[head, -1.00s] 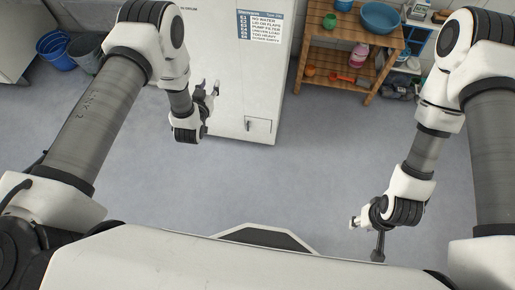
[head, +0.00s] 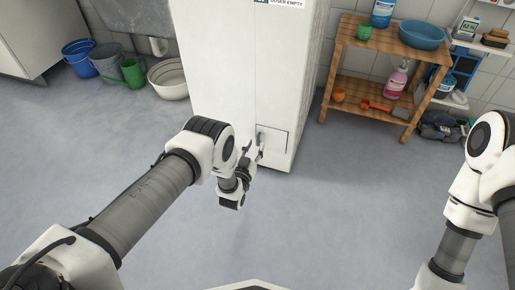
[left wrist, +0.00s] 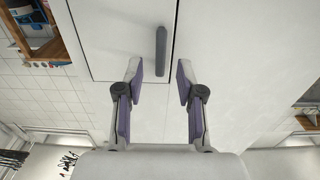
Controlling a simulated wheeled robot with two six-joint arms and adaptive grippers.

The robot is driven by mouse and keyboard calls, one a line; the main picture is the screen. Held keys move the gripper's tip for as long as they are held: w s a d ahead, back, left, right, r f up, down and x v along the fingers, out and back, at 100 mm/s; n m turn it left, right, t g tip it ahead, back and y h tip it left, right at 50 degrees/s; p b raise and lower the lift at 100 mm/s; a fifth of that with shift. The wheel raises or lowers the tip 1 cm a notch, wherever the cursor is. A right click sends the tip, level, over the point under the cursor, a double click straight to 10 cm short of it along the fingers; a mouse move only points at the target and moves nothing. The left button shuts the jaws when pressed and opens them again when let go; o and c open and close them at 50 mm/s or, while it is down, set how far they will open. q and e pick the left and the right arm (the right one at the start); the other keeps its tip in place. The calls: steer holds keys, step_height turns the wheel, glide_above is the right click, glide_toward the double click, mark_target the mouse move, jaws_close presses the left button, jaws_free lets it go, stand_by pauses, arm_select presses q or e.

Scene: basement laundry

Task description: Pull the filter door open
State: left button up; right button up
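The filter door (head: 274,143) is a small square panel low on the front of the white machine (head: 248,75). It looks flush with the front. In the left wrist view the door (left wrist: 115,40) fills the upper part, with its dark grey bar handle (left wrist: 161,50) near one edge. My left gripper (head: 254,151) is at the door. The left wrist view shows its two fingers (left wrist: 160,75) open, one on each side of the handle's line, with visible gaps and no contact. How far the tips are from the handle in depth is unclear. My right gripper is outside the views.
A wooden shelf (head: 364,93) with bottles and a blue basin stands right of the machine. The grey floor before the machine is clear.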

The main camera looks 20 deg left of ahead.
mark_target(258, 140)
arm_select(q)
steer(key=w, duration=0.1)
steer(key=w+b, duration=0.1)
steer(key=shift+w+f, duration=0.2)
steer(key=shift+w, duration=0.1)
steer(key=shift+w+r, duration=0.2)
steer(key=shift+w, duration=0.05)
jaws_close()
steer(key=shift+s, duration=0.1)
